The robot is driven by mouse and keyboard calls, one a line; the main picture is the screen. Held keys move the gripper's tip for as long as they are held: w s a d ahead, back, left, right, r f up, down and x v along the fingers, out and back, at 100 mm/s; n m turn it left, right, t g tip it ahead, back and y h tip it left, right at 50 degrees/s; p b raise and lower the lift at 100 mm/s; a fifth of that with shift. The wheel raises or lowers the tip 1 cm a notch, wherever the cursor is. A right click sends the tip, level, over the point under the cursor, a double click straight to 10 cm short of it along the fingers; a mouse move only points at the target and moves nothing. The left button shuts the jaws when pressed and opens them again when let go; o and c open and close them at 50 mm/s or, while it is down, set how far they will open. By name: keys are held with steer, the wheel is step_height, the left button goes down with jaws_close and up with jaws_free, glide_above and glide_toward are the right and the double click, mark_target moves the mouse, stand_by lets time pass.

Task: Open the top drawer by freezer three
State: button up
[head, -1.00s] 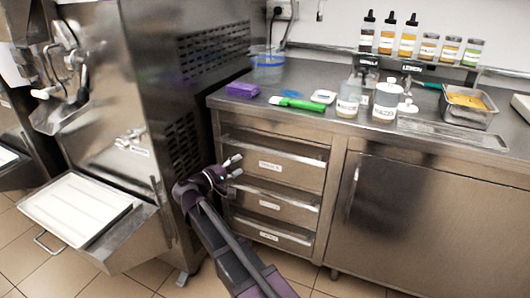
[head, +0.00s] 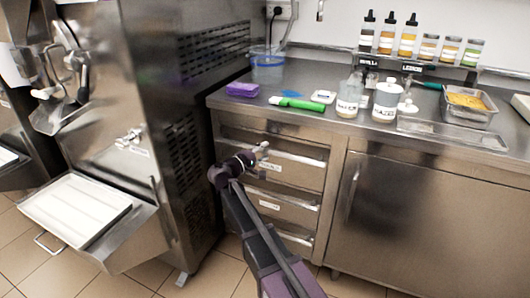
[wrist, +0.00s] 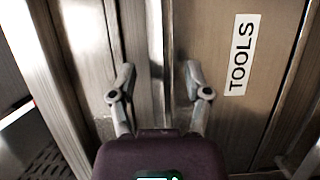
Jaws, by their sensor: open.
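The top drawer (head: 305,174) is the uppermost of a stack of steel drawers beside the freezer, and it looks shut. Its long lip handle (head: 305,157) runs along its upper edge. My gripper (head: 262,154) is open in front of the left part of this drawer, at about handle height. In the wrist view my gripper (wrist: 158,80) has its two fingers spread, with a bright upright metal strip showing between them. A drawer face with a TOOLS label (wrist: 241,55) is to the right there. I cannot tell whether the fingers touch the handle.
A large steel freezer (head: 150,90) with a white tray (head: 78,208) stands close on the left. The lower drawers (head: 290,212) are below, partly behind my arm. A cupboard door (head: 420,210) is to the right. The counter above holds bottles, a purple block and a green tool.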

stand_by(0.3)
steer(key=shift+d, duration=0.15)
jaws_close()
steer(key=shift+s, duration=0.1)
